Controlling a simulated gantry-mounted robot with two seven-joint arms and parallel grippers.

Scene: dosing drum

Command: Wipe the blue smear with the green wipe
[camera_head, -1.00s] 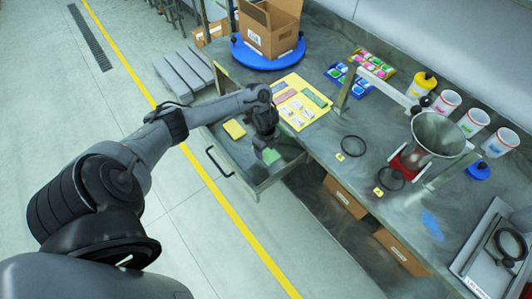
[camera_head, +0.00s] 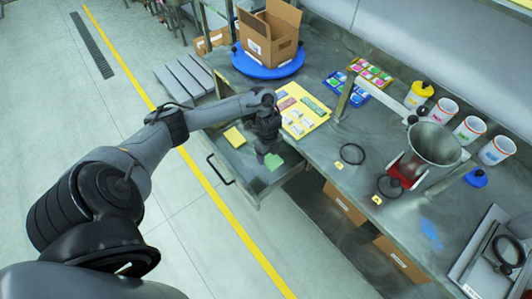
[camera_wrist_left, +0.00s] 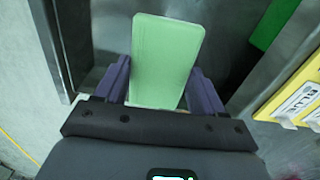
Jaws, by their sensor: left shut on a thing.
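The green wipe (camera_wrist_left: 166,58) is held between the two fingers of my left gripper (camera_wrist_left: 163,88) in the left wrist view. In the head view my left gripper (camera_head: 268,155) is over the open drawer (camera_head: 238,170), with the green wipe (camera_head: 273,161) at its tips. The blue smear (camera_head: 430,231) lies on the bare worktop at the lower right, well apart from the gripper. My right gripper is not in view.
A yellow wipe (camera_head: 234,137) lies in the drawer. A yellow board (camera_head: 312,119) with coloured labels lies on the worktop (camera_head: 335,170). Two black rings, a metal hopper (camera_head: 433,147) and several white tubs stand between the drawer and the right side. A grey tray (camera_head: 480,270) is right of the smear.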

